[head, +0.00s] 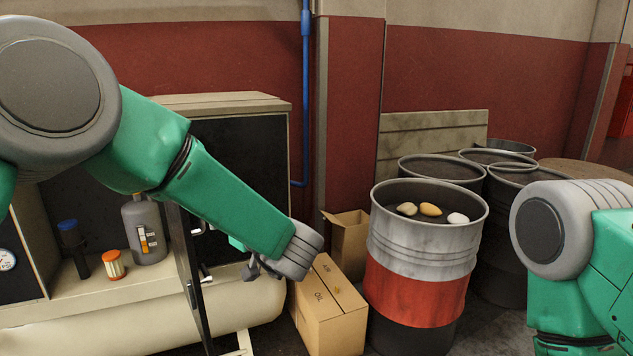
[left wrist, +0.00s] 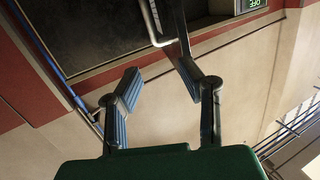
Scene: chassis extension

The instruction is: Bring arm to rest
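My left arm (head: 235,205) reaches from the left across the front of a cream cabinet. Its gripper (head: 256,268) is small and partly hidden behind the wrist in the head view. In the left wrist view the two fingers of the gripper (left wrist: 157,80) stand apart with nothing between them. A metal handle (left wrist: 153,22) on a dark panel shows just beyond the fingertips; I cannot tell whether a finger touches it. My right arm (head: 575,250) is folded at the right edge, and its gripper is out of view.
The cabinet (head: 215,103) has an open dark door (head: 190,275) beside my left arm. A grey bottle (head: 146,240) and an orange-capped jar (head: 114,265) stand inside. Cardboard boxes (head: 330,322) and a red-banded barrel (head: 415,290) holding stones stand between my arms.

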